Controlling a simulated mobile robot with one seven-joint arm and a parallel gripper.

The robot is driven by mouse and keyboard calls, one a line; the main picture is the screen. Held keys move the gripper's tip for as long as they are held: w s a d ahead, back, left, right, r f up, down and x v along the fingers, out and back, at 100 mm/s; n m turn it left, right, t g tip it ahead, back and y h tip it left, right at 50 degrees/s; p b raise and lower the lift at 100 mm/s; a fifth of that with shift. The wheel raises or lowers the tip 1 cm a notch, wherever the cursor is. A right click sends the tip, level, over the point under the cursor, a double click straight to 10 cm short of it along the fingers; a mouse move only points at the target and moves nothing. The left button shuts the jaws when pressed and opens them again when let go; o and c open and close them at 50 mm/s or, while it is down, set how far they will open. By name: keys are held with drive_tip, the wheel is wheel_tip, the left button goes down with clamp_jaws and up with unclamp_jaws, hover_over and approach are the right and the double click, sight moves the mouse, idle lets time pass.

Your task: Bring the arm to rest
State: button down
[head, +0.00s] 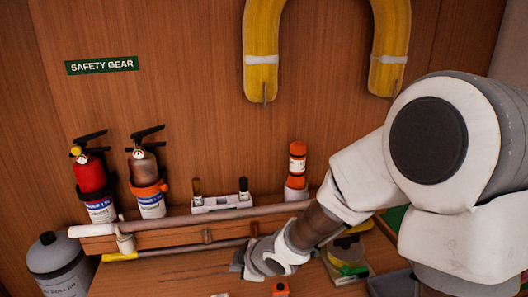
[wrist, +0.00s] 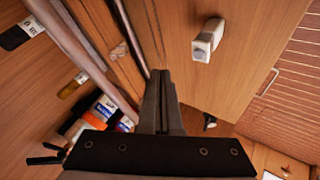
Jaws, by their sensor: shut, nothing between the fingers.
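My gripper (head: 242,262) is at the lower middle of the head view, at the end of my white and brown arm, which reaches in from the right. In the wrist view my gripper (wrist: 163,75) shows two dark fingers pressed together with nothing between them. It is over or just in front of the wooden bench top (head: 190,275), below the pipe rail; I cannot tell whether it touches anything. My arm hides part of the bench and what lies behind it.
Two extinguishers, one red (head: 90,177) and one brownish (head: 147,180), stand at left by the pipe rail (head: 215,217). An orange canister (head: 297,165) stands behind my forearm. A grey cylinder (head: 57,265) is at lower left. A small orange object (head: 280,289) lies near my gripper.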

drive_tip(key=s+d+r+m+t+h, duration=0.1)
drive_tip(key=s+d+r+m+h, duration=0.15)
drive_tip(key=d+r+m, duration=0.5)
drive_tip(key=s+d+r+m+h, duration=0.2)
drive_tip(key=d+r+h, duration=0.25)
drive_tip(key=d, duration=0.55)
drive_tip(key=s+d+r+m, duration=0.2)
drive_tip(key=s+r+m, duration=0.1)
drive_tip(key=s, duration=0.5)
drive_tip(key=s+d+r+m+g+y, duration=0.1)
drive_tip(key=s+d+r+m, duration=0.1)
drive_tip(key=s+m, duration=0.4)
drive_tip(key=shift+s+d+r, duration=0.2)
drive_tip(key=shift+s+r, duration=0.3)
drive_tip(key=shift+s, duration=0.35)
